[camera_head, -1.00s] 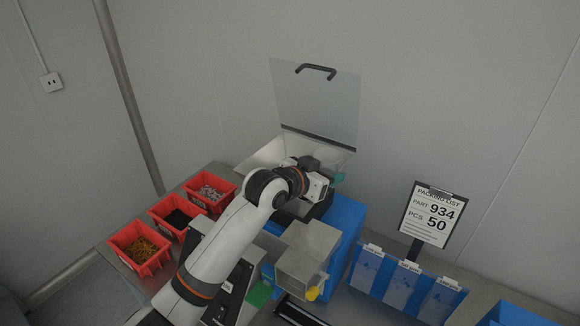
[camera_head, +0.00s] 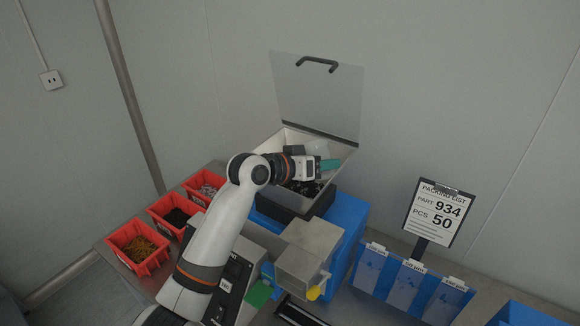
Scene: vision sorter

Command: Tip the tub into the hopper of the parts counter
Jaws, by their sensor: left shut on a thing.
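My left gripper (camera_head: 318,168) reaches over the open hopper (camera_head: 347,153) of the parts counter. It is shut on the tub (camera_head: 318,149), a pale, partly see-through vessel mostly hidden behind the gripper and wrist. A teal piece (camera_head: 331,163) shows at the gripper's tip; I cannot tell whether it belongs to the tub or the fingers. Dark parts (camera_head: 306,187) lie below the gripper, inside the hopper's front part. The tub's tilt and contents are hidden. The right gripper is not in view.
The hopper's clear lid (camera_head: 318,95) stands open behind. Red bins (camera_head: 138,250) with small parts line the left. A metal chute (camera_head: 305,262) sits in front on the blue body (camera_head: 347,213). A packing list sign (camera_head: 437,212) and blue pouches (camera_head: 407,284) stand right.

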